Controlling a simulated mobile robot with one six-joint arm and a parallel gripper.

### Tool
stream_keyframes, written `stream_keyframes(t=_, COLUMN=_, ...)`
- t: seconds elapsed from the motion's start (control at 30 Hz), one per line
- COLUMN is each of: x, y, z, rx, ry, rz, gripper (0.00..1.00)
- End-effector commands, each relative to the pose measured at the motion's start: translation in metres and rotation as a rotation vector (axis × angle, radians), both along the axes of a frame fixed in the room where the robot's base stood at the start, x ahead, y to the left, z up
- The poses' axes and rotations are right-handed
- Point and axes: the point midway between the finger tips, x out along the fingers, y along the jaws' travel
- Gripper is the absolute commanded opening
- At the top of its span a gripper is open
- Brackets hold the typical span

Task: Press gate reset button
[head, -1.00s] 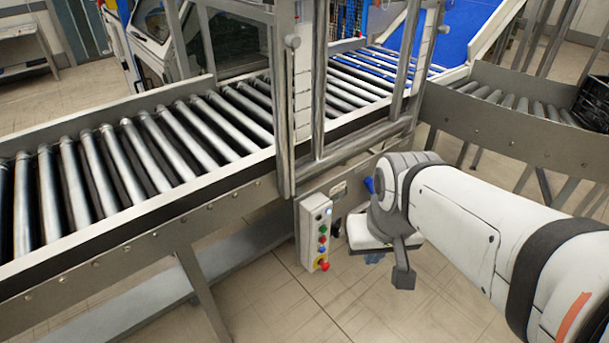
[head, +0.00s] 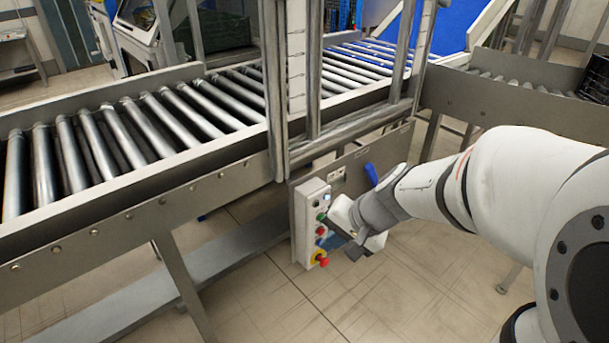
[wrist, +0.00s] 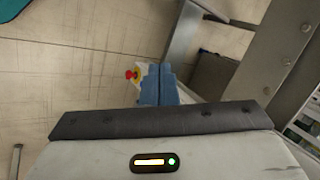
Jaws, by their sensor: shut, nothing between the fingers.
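A pale control box (head: 304,235) stands upright on the conveyor's side panel. It carries a column of buttons: a lit whitish one (head: 327,199) at the top, a green one (head: 321,217), a red one (head: 321,230), and a red mushroom button (head: 322,261) on yellow at the bottom. I cannot read which is the gate reset. My gripper (wrist: 158,68) is shut and empty, its blue fingers pointing at the box. In the wrist view the fingers cover most of the box; the red mushroom button (wrist: 132,75) shows just left of them. I cannot tell whether the fingertips touch the box.
A roller conveyor (head: 120,215) runs above and behind the box, with metal gate posts (head: 275,80) rising over it. A blue handle (head: 371,174) sticks out of the side panel right of the box. The tiled floor (head: 400,295) in front is clear.

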Motion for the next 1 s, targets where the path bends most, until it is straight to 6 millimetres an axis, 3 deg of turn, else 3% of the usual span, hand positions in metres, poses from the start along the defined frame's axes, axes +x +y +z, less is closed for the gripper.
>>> stream_keyframes(t=0.03, x=0.015, y=0.0, z=-0.044, rx=0.06, ry=0.012, rz=-0.075, gripper=0.0)
stream_keyframes(t=0.17, x=0.055, y=-0.007, z=-0.103, rx=0.197, ry=0.018, rz=-0.284, gripper=0.0)
stream_keyframes(t=0.3, x=0.094, y=-0.029, z=-0.172, rx=0.31, ry=0.033, rz=-0.53, gripper=0.0)
stream_keyframes(t=0.5, x=0.129, y=-0.068, z=-0.258, rx=0.402, ry=0.058, rz=-0.839, gripper=0.0)
stream_keyframes(t=0.6, x=0.136, y=-0.083, z=-0.285, rx=0.422, ry=0.069, rz=-0.942, gripper=0.0)
stream_keyframes(t=0.7, x=0.14, y=-0.092, z=-0.298, rx=0.433, ry=0.075, rz=-1.002, gripper=0.0)
stream_keyframes(t=1.0, x=0.142, y=-0.095, z=-0.3, rx=0.438, ry=0.076, rz=-1.028, gripper=0.0)
